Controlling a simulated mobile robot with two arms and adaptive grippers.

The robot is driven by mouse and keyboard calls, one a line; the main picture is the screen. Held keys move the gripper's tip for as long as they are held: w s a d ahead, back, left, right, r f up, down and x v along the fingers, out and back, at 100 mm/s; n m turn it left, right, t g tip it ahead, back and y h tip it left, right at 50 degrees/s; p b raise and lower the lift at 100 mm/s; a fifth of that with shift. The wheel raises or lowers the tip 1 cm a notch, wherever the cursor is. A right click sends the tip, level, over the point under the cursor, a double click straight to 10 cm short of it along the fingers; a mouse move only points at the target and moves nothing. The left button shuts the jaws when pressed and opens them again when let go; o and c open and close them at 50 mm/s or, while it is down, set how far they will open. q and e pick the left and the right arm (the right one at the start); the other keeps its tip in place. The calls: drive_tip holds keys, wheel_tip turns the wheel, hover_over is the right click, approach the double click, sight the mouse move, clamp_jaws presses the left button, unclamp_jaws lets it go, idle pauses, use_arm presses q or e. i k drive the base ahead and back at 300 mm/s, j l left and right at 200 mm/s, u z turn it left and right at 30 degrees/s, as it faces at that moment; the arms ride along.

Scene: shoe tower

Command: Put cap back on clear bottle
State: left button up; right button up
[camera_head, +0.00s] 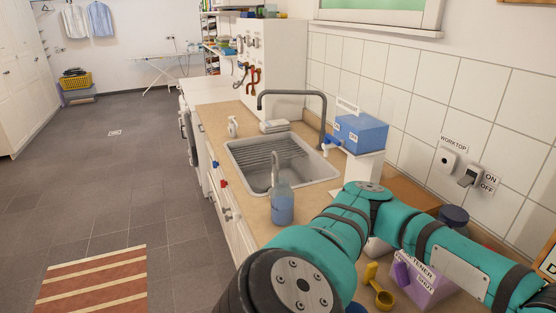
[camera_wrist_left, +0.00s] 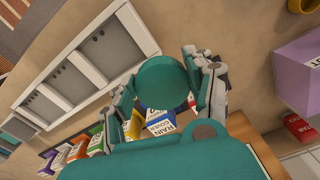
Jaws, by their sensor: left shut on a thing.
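A clear bottle (camera_head: 282,203) with blue liquid in its lower part stands upright on the worktop, beside the sink's near edge. In the left wrist view, my left gripper (camera_wrist_left: 166,82) is shut on a round, dark teal, cap-like thing (camera_wrist_left: 163,72), with a finger on each side of it. I cannot tell for sure that this is the bottle's cap. The bottle is not seen in the wrist view. In the head view a teal arm of mine crosses the lower right, and no fingertips show. My right gripper is not in view.
A purple box (camera_head: 427,281) and a yellow scoop (camera_head: 379,295) lie near my arm. In the wrist view are a white compartment tray (camera_wrist_left: 62,68) and several small labelled boxes (camera_wrist_left: 160,123). Worktop left of the bottle is narrow.

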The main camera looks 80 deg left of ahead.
sight(283, 196)
drive_tip(key=k+j+u, duration=0.1)
drive_tip(key=u, duration=0.25)
drive_tip(key=j+u, duration=0.8)
drive_tip(key=j, duration=1.95)
drive_tip(key=i, duration=0.05)
